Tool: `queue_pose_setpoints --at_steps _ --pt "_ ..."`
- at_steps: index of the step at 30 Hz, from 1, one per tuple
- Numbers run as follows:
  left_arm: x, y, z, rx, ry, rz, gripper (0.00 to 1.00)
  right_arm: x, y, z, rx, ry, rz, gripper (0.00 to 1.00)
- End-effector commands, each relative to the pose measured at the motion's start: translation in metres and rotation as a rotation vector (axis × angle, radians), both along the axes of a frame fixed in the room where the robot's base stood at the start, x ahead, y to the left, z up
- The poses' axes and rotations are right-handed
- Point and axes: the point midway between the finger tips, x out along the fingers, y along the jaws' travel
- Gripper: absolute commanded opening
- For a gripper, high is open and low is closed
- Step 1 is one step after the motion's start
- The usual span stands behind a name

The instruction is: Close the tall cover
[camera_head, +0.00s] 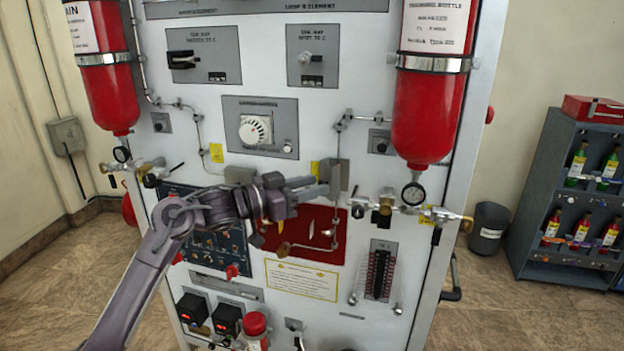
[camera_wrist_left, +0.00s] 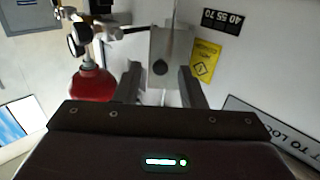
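A grey upright plate (camera_head: 340,176), which looks like the tall cover, stands out from the white panel to the right of centre, above the red recessed panel (camera_head: 300,232). In the left wrist view the plate (camera_wrist_left: 170,60) has a dark round spot and lies just beyond the fingertips. My left gripper (camera_head: 318,187) reaches in from the left, its fingers pointing right at the plate. In the left wrist view its two fingers (camera_wrist_left: 160,84) are apart with nothing clasped between them. Whether a fingertip touches the plate I cannot tell. My right gripper is out of view.
Red bottles hang at the left (camera_head: 105,75) and right (camera_head: 432,110) of the panel. A brass valve with a gauge (camera_head: 413,193) juts out right of the plate. Thin pipes run nearby. A dark shelf (camera_head: 565,200) and a bin (camera_head: 489,228) stand at the right.

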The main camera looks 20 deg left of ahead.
Motion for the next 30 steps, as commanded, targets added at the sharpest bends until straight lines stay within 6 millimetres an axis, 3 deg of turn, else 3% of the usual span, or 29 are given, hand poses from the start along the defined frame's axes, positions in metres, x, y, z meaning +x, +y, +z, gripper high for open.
queue_pose_setpoints --at_steps 10,19,30 --pt "0.0043 -0.0049 -0.0006 0.001 0.000 0.000 0.37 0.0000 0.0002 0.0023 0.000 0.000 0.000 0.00" --pt "0.0041 -0.0047 -0.0005 0.001 0.000 0.000 0.00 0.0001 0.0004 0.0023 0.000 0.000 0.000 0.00" --pt "0.0025 -0.0091 -0.0013 0.001 0.000 0.046 0.00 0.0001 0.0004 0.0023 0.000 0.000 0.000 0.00"
